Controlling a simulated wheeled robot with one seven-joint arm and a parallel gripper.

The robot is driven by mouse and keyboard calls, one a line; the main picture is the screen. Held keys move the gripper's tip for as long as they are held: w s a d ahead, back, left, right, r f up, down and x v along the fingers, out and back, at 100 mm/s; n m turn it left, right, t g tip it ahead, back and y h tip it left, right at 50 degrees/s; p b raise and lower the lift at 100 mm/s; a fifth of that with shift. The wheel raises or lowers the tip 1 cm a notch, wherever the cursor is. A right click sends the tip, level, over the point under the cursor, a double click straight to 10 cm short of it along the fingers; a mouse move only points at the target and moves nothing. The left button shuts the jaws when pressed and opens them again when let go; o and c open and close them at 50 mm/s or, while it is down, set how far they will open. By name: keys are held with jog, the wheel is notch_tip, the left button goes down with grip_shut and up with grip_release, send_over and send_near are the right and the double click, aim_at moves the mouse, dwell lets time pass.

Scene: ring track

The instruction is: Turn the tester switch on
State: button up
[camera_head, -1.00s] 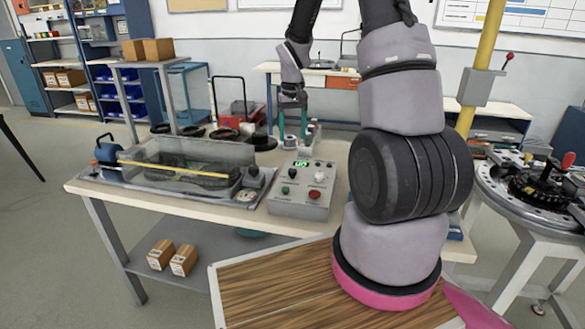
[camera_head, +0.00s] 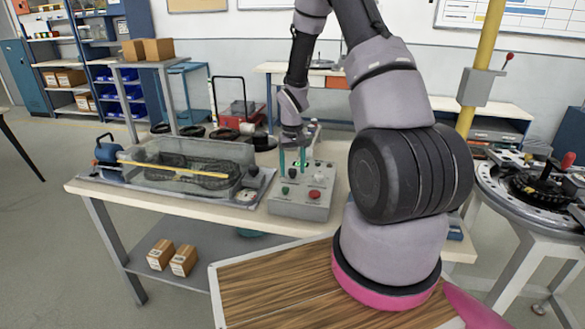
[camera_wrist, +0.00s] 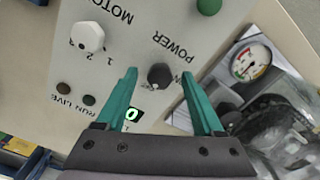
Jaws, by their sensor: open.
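The tester control box (camera_head: 300,207) is a grey box with a sloped panel on the bench. In the wrist view, a black knob (camera_wrist: 160,76) sits under the word POWER, with a white knob (camera_wrist: 88,37) marked MOTO at upper left. A small display (camera_wrist: 133,113) lights a green 0. My gripper (camera_wrist: 158,74) is open, with its teal fingers on either side of the black knob in the picture. I cannot tell whether they touch it or hover above. In the head view, my gripper (camera_head: 293,162) points down over the panel's back part.
A clear-covered tester tray (camera_head: 185,165) with a yellow bar stands left of the box. A round gauge (camera_wrist: 250,62) lies close to the right finger in the wrist view. A green button (camera_head: 285,190) and a red button (camera_head: 314,194) are at the panel's front.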

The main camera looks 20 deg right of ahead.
grip_shut()
jog(key=shift+n, duration=0.4)
jog(key=n, duration=0.3)
jog(key=shift+n, duration=0.3)
jog(key=n, duration=0.4)
jog(key=shift+n, duration=0.3)
jog(key=n, duration=0.4)
jog(key=shift+n, duration=0.3)
jog(key=n, duration=0.4)
jog(key=shift+n, duration=0.3)
